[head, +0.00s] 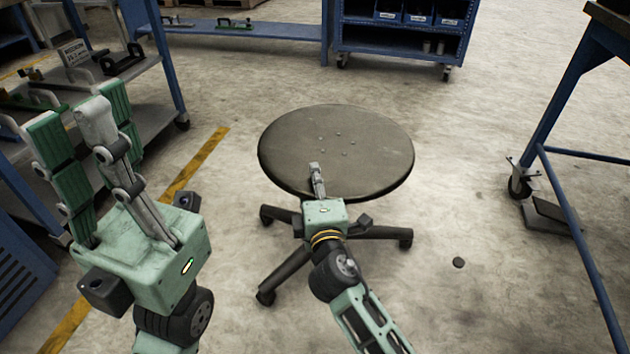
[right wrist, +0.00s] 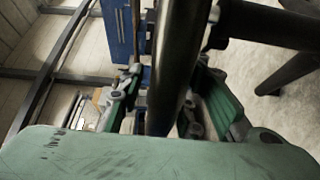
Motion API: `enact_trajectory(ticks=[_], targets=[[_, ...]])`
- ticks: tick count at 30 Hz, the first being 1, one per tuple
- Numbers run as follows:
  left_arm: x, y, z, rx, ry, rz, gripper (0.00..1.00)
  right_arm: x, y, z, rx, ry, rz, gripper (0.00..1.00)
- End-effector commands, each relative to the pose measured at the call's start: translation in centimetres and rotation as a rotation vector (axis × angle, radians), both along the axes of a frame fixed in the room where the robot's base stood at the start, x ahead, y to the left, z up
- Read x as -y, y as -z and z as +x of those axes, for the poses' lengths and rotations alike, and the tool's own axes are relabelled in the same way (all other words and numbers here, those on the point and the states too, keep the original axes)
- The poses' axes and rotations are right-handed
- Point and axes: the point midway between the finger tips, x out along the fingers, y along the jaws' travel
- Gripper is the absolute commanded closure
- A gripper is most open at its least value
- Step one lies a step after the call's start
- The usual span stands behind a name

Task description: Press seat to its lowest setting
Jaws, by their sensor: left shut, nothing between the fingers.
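The round dark stool seat (head: 335,145) is in the middle of the head view, level, on a dark base with several legs. In the right wrist view the seat (right wrist: 175,70) shows edge-on as a dark band. My right gripper (head: 317,178) is at the seat's near edge; one finger shows above the seat, the other is hidden below. In the right wrist view its fingers (right wrist: 172,95) are apart on either side of the rim, with a gap on the left. My left gripper (head: 85,140) is shut and empty, left of the stool and apart from it.
A grey shelf cart (head: 150,95) with tools stands at the left. A blue cabinet (head: 400,38) stands at the back. A blue-framed table (head: 560,110) on castors is at the right. A small dark disc (head: 458,262) lies on the floor. Floor around the stool is mostly clear.

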Motion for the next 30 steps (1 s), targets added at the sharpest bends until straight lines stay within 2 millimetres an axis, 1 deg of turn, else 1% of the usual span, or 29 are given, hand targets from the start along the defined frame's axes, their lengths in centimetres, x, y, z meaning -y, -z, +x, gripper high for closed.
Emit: enact_trajectory(ticks=[8,11,13,17,21,24,27,30], targets=[[0.0,0.0,0.0,-0.001,0.000,0.000,1.00,-0.1,-0.2,0.0,0.003,-0.002,0.000,0.64],[0.0,0.1,0.0,-0.001,0.000,-0.001,1.00,0.0,-0.1,-0.4,0.002,-0.002,0.000,0.64],[0.0,0.0,0.0,-0.001,0.000,0.000,1.00,0.1,-0.1,-1.1,0.002,-0.002,0.000,0.64],[0.0,0.0,0.0,-0.001,0.000,0.000,1.00,0.4,0.0,-3.5,0.000,-0.002,0.001,0.64],[0.0,0.0,0.0,-0.001,0.000,0.000,1.00,0.8,0.0,-6.7,-0.001,-0.002,0.002,0.64],[0.0,0.0,0.0,-0.001,0.000,0.000,1.00,1.1,0.0,-8.6,-0.001,-0.002,0.001,0.64],[0.0,0.0,0.0,-0.001,0.000,0.000,1.00,1.3,0.0,-10.2,0.000,-0.002,0.000,0.64],[0.0,0.0,0.0,-0.001,0.000,0.000,1.00,1.4,0.0,-11.2,0.001,-0.002,0.000,0.64]])
